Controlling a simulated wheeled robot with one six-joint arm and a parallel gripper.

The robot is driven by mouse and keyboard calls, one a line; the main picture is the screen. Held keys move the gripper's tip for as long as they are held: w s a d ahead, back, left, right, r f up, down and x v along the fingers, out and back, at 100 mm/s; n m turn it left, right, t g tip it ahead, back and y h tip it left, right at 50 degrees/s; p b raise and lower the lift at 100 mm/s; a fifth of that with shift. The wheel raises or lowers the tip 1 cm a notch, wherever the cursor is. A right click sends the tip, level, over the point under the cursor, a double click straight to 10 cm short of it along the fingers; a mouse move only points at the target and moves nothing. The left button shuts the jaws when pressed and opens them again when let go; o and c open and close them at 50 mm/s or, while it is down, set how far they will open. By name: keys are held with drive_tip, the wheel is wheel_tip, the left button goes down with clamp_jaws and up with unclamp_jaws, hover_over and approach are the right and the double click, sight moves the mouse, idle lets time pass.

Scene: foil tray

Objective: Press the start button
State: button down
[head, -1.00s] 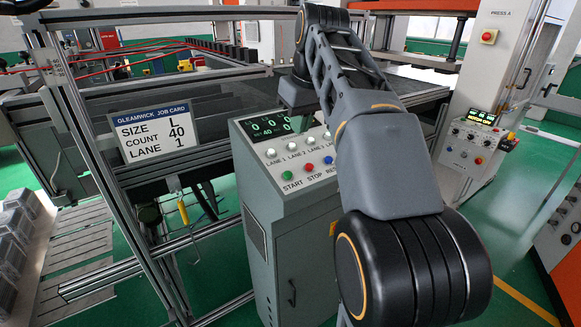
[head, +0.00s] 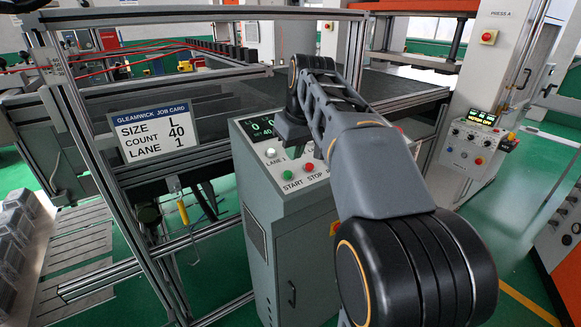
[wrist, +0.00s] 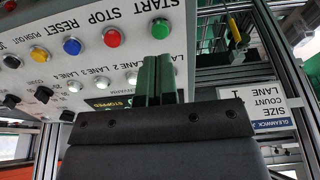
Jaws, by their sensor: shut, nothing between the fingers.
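The green start button (head: 288,174) is on the sloped top panel of the grey control cabinet (head: 290,225), above the word START. It also shows in the wrist view (wrist: 160,30), uncovered. My gripper (wrist: 156,58) is shut and empty. Its dark green fingertips appear just below the start button in the wrist view, over the panel between that button and the lane buttons; whether they touch the panel I cannot tell.
The red stop button (wrist: 111,37) sits beside start, then blue reset (wrist: 72,45) and yellow push-out (wrist: 39,53). White lane buttons (wrist: 131,77) form another row. The display (wrist: 117,102) reads STOPPED. A job card (head: 153,131) reads size L, count 40, lane 1, on the frame left.

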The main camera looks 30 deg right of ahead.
sight(289, 175)
drive_tip(key=x, duration=0.5)
drive_tip(key=shift+f+p, duration=0.3)
drive_tip(key=shift+b+x, duration=0.7)
drive_tip(key=shift+x, duration=0.15)
drive_tip(key=shift+s+f, duration=0.2)
drive_tip(key=shift+f, duration=0.1)
drive_tip(key=p+v, duration=0.2)
drive_tip(key=v, duration=0.1)
drive_tip(key=p+v, duration=0.1)
drive_tip(key=v, duration=0.1)
drive_tip(key=shift+w+r, duration=0.25)
drive_tip(key=shift+w, duration=0.1)
drive_tip(key=v, duration=1)
drive_tip(key=shift+b, duration=0.3)
